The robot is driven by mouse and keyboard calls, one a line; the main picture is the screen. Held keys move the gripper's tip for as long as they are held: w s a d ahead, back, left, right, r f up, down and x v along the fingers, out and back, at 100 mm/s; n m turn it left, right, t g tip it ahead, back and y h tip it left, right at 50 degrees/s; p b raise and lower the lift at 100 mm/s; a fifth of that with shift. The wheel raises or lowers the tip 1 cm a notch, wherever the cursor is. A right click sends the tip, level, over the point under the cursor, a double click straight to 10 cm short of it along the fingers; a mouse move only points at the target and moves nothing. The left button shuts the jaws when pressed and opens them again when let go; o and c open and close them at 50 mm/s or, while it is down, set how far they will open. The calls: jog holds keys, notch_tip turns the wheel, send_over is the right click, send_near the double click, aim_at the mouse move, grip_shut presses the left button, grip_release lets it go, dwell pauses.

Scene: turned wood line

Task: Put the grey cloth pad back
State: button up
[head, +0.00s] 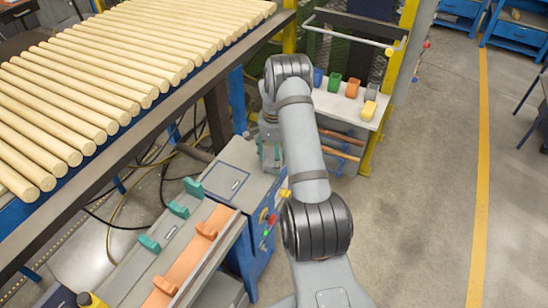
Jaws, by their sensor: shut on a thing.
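My gripper (269,153) hangs low at the end of my arm, beside the blue cabinet and left of the shelf. Its greenish fingers show only in part, because my arm covers much of it. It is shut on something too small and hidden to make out. I cannot pick out the grey cloth pad for certain. A small grey piece (372,92) stands on the white shelf (340,103) at the right end of a row of coloured pieces; whether it is cloth I cannot tell.
Blue (318,77), green (335,82), orange (352,88) and yellow (368,110) pieces stand on the shelf. The blue cabinet (245,200) has buttons on its side. Wooden rods (110,75) fill the rack at left. A bench with teal and orange supports (180,245) is in front.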

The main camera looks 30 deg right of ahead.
jog(key=shift+f, duration=0.2)
jog(key=o, duration=1.1)
jog(key=shift+o, duration=0.6)
notch_tip(320, 180, up, 12)
jog(key=shift+r+b, duration=0.2)
jog(key=shift+b, duration=0.2)
jog(key=shift+f, duration=0.1)
